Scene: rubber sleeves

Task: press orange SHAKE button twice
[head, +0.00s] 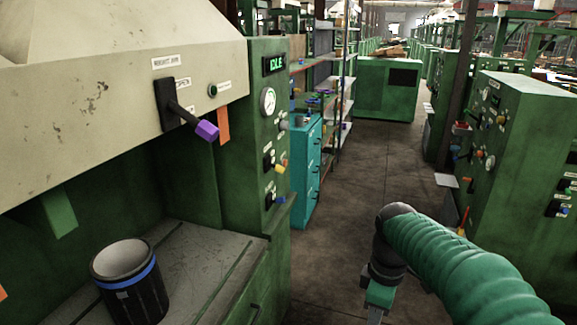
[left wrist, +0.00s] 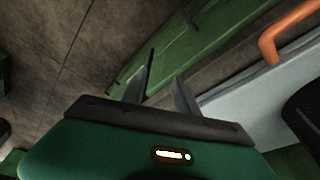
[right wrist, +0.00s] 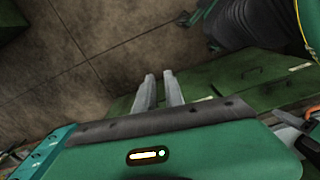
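The machine's green control panel (head: 255,150) stands left of centre in the head view, with a lit display reading IDLE, a gauge and several knobs. A yellow-orange-tipped control (head: 281,168) sits above a blue-tipped one (head: 281,198). The labels are too small to read, so I cannot tell which control is SHAKE. My right gripper (head: 376,312) hangs low, right of the panel and apart from it. Its fingers (right wrist: 160,76) are slightly apart and empty. My left gripper is outside the head view. Its fingers (left wrist: 165,66) are apart and empty in its wrist view.
A purple-tipped lever (head: 205,130) sticks out from the beige hood. A black bucket with a blue band (head: 140,296) stands on the machine's grey bed (head: 205,248). A teal cabinet (head: 306,170) stands behind the panel. The aisle floor (head: 375,160) is clear; another green machine (head: 505,160) stands right.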

